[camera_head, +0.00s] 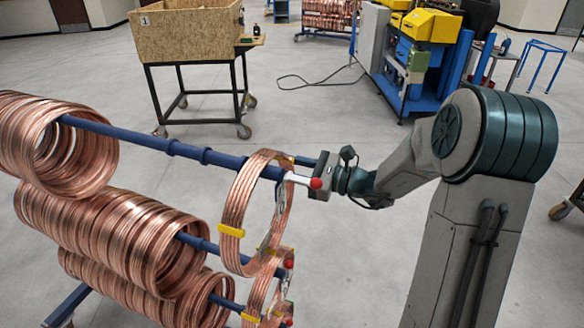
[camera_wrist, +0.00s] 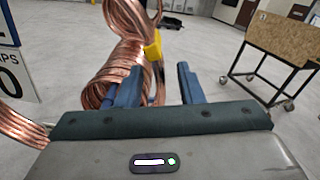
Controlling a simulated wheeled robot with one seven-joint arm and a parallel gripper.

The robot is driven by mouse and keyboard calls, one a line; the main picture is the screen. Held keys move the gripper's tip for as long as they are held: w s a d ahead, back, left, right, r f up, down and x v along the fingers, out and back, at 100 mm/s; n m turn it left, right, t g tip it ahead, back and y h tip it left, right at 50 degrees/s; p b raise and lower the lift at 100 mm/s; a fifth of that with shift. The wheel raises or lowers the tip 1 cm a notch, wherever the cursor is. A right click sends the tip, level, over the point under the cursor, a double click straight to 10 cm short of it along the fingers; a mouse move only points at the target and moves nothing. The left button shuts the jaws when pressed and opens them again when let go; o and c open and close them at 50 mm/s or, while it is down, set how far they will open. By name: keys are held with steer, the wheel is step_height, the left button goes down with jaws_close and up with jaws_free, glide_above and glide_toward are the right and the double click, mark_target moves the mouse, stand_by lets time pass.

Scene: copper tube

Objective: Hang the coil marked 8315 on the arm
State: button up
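A copper coil (camera_head: 234,207) with yellow bands is at the outer end of the top blue arm (camera_head: 178,148). The arm appears to pass through its loop. No number 8315 is readable. My gripper (camera_head: 297,162) is beside the top of this coil, near the arm's red-tipped end (camera_head: 316,184). The coil (camera_wrist: 154,22) and a yellow band lie just beyond the fingers; contact is hard to judge.
Thick copper coils (camera_head: 75,150) hang further in on the top arm, with more coils (camera_head: 120,240) on lower arms. A wooden box (camera_head: 190,35) on a wheeled stand and a yellow-blue machine (camera_head: 420,60) stand behind. The floor between is mostly clear. A sign (camera_wrist: 15,80) is at left.

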steer(key=b+v, duration=0.2)
steer(key=v, duration=1.1)
steer(key=s+a+f+n+g+h, duration=0.3)
steer(key=s+a+n+g+h, duration=0.5)
steer(key=s, duration=0.5)
steer(key=s+d+n+t+h, duration=0.3)
steer(key=s+d+n+h, duration=0.4)
steer(key=n, duration=0.5)
steer(key=shift+s+d+f+h, duration=0.25)
steer(key=shift+s+f+h, duration=0.15)
steer(key=shift+h, duration=0.3)
steer(key=shift+a+f, duration=0.1)
